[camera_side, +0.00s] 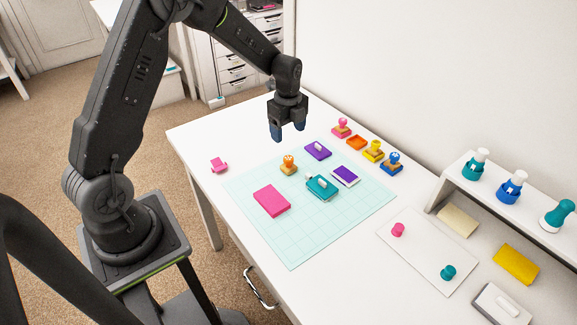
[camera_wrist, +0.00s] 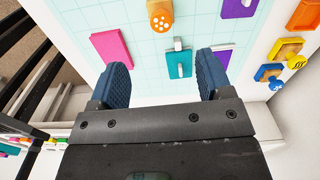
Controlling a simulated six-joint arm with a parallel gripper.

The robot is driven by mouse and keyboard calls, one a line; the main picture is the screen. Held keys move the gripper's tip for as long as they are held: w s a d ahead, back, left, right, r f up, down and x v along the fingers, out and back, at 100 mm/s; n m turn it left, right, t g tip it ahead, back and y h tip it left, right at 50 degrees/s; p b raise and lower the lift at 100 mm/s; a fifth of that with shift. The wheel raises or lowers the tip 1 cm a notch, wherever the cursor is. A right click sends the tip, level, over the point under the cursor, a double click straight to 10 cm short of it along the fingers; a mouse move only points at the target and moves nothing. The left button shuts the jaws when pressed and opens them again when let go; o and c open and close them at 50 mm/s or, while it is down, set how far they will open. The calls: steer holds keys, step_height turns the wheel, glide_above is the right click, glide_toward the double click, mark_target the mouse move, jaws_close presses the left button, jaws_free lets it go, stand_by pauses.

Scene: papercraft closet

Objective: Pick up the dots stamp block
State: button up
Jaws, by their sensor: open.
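The dots stamp block (camera_side: 289,166) is an orange stamp with a rounded knob, standing upright near the far left edge of the pale cutting mat (camera_side: 255,175). My gripper (camera_side: 288,132) hangs pointing down, above the table, apart from the stamp. In the wrist view my gripper (camera_wrist: 162,72) has its two blue fingers spread wide, with nothing held between them.
Near the stamp are a pink pad (camera_side: 271,201), a teal pad (camera_side: 321,187), a purple lid (camera_side: 318,151) and a purple pad (camera_side: 345,176). Pink (camera_side: 341,128), yellow (camera_side: 373,151) and blue (camera_side: 391,164) stamps stand by the wall. A shelf (camera_side: 500,205) holds bottles.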

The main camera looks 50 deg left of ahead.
mark_target(289, 158)
step_height(289, 158, down, 13)
steer(key=shift+w, duration=0.1)
stand_by(0.5)
steer(key=shift+c, duration=0.3)
steer(key=c, duration=1.1)
